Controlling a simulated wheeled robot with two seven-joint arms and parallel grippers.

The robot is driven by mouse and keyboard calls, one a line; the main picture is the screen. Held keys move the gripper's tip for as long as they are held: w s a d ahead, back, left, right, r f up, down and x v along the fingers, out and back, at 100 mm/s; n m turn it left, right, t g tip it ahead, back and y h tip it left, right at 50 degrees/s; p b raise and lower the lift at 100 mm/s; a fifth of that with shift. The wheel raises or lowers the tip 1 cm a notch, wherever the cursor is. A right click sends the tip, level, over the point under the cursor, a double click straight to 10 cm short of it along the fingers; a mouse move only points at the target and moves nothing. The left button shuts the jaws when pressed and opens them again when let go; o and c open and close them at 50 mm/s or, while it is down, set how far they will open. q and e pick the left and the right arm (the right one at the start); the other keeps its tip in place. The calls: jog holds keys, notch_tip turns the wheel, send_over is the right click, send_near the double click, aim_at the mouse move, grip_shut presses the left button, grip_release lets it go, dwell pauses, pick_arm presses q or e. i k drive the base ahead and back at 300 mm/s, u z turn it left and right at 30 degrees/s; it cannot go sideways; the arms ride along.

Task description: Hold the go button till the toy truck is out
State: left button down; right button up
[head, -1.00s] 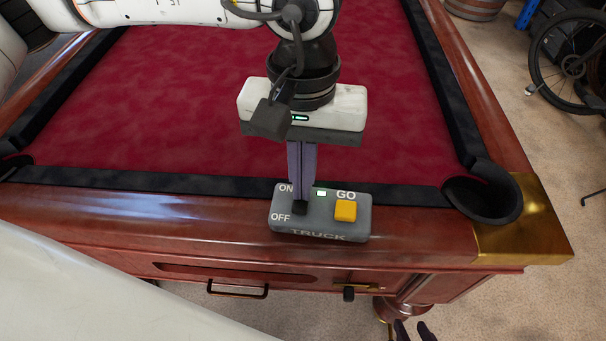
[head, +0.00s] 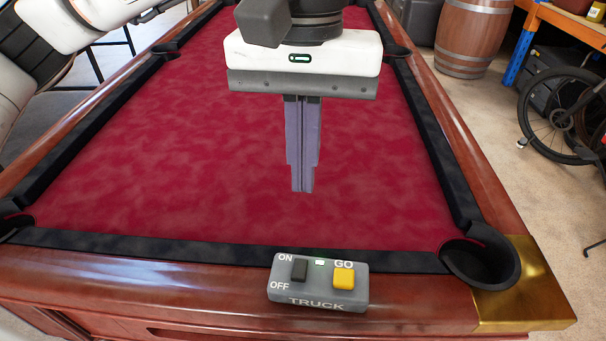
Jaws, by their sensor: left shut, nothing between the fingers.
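The grey control box marked TRUCK (head: 322,294) sits on the wooden rail of the pool table. Its yellow GO button (head: 344,278) is on the right side. A black ON/OFF switch (head: 299,270) is on the left, and a small pale light (head: 320,262) shows between them near the top edge. My left gripper (head: 302,190) is shut and empty, pointing down above the red cloth, higher than the box and apart from it. No toy truck is in view. My right gripper is not in view.
The pool table's red cloth (head: 200,160) is bare. A corner pocket (head: 482,268) with brass trim (head: 520,285) lies right of the box. A barrel (head: 473,38) and a bicycle wheel (head: 570,115) stand beyond the table at the right.

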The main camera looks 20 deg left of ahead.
aim_at(343, 278)
jog(key=k, duration=1)
